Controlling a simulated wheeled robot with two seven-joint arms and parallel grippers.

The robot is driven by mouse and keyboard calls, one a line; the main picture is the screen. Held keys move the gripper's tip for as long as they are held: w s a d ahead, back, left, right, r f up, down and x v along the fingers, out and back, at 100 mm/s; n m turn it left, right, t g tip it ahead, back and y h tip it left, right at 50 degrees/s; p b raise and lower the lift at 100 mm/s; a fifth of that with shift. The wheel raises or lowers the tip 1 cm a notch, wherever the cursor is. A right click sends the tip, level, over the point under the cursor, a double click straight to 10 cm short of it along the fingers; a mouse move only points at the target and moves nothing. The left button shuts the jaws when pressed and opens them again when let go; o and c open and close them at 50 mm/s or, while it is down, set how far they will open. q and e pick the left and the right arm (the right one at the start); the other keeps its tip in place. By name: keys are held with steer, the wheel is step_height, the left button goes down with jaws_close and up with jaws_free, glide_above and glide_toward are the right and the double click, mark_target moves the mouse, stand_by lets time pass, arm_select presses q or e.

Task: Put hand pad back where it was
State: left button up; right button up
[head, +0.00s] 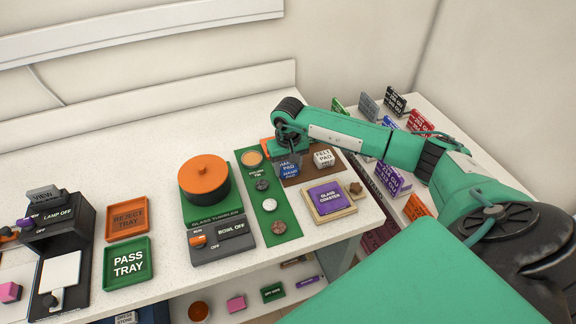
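The blue hand pad (288,171) is at the brown mat (291,182), left of the white felt pad (323,158). My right gripper (285,156) is directly above the hand pad, reaching in from the right. Its fingers are hidden or too small to make out, so I cannot tell whether they grip the pad. I also cannot tell whether the pad rests on the mat or is slightly raised. My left gripper is not in view.
A purple glass coaster (328,197) lies in front of the mat. A green strip (268,206) with several small pieces and the glass tumbler (206,179) are to the left. The reject tray (127,217) and pass tray (128,262) are further left.

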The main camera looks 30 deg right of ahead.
mark_target(288, 165)
steer(key=o, duration=0.4)
steer(key=shift+r, duration=0.1)
steer(key=shift+r+p, duration=0.2)
steer(key=shift+p, duration=0.15)
step_height(288, 165, up, 12)
steer(key=b, duration=0.4)
steer(key=shift+f, duration=0.15)
